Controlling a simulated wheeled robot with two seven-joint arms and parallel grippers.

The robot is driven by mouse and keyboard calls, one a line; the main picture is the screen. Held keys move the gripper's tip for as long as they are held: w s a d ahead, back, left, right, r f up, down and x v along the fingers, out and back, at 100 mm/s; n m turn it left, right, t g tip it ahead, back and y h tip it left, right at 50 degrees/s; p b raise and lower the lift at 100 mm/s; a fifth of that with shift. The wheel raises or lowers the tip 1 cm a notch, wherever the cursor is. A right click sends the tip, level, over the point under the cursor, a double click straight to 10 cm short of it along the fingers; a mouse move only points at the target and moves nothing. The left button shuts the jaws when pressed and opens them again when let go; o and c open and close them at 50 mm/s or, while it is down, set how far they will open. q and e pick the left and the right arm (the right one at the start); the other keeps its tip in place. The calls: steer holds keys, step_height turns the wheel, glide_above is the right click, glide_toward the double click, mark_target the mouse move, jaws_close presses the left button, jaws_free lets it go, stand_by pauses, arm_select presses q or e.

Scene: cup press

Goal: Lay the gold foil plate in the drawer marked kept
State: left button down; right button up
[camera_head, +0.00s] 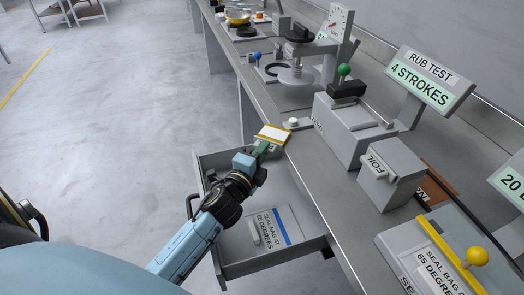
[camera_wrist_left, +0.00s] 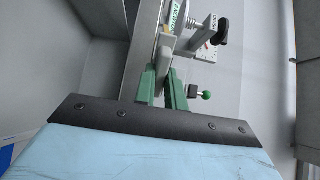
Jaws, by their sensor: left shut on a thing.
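My left gripper (camera_head: 264,148) is shut on a small pale plate with a gold edge (camera_head: 272,134), which I take to be the gold foil plate. It is held near the far end of an open grey drawer (camera_head: 208,160), close to the bench edge; whether it touches anything I cannot tell. In the left wrist view the green fingers (camera_wrist_left: 162,88) close around a thin, mostly hidden thing. No "kept" mark is readable. My right gripper is not in view.
The bench (camera_head: 325,185) runs along the right. On it stand a press (camera_head: 297,75), a grey box with a green knob (camera_head: 345,125), a FOIL box (camera_head: 390,175), a RUB TEST sign (camera_head: 431,77) and a yellow-handled block (camera_head: 440,255). Open floor lies left.

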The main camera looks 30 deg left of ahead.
arm_select(q)
steer(key=c, duration=1.5)
jaws_free()
steer(key=shift+f, duration=0.1)
steer(key=shift+o, duration=0.2)
